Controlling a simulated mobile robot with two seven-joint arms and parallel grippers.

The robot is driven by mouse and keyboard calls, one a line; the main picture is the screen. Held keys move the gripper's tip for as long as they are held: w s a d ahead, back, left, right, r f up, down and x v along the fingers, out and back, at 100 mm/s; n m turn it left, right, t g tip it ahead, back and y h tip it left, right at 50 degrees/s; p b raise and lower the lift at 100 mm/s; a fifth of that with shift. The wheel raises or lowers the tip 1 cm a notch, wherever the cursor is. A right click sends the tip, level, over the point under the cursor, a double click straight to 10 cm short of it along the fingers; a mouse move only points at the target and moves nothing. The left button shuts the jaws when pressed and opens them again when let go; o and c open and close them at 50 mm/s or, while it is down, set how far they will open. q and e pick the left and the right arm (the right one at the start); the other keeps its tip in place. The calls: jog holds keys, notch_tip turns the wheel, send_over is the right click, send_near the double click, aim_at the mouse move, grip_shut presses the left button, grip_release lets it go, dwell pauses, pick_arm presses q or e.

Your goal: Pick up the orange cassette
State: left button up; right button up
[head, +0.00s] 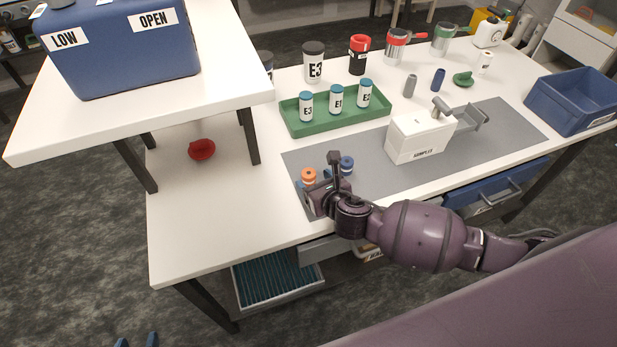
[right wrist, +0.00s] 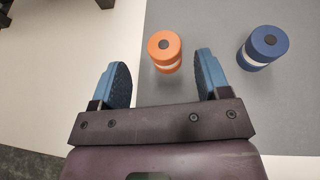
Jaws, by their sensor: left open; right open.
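The orange cassette (head: 309,175) stands upright on the grey mat near its front left corner. It has a white band and a dark centre on top. In the right wrist view the orange cassette (right wrist: 164,50) is just ahead of the gap between my right fingers. My right gripper (right wrist: 163,78) is open and empty, its blue fingers pointing toward the cassette. In the head view my right gripper (head: 314,181) is low beside it, partly hidden by its own wrist. My left gripper (head: 137,341) is open at the bottom left edge, over the floor, away from the bench.
A blue cassette (head: 347,163) stands close to the right; it also shows in the right wrist view (right wrist: 264,46). A white samples box (head: 419,139) is farther right on the mat. A green tray (head: 300,128) with labelled vials is behind. A red object (head: 202,149) lies left.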

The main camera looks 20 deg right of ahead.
aim_at(312, 177)
jog(key=x, duration=0.3)
jog(key=b+x, duration=0.1)
jog(key=shift+w+d+f, duration=0.1)
jog(key=shift+d+f, duration=0.1)
jog(key=shift+d, duration=0.05)
jog(key=c, duration=1)
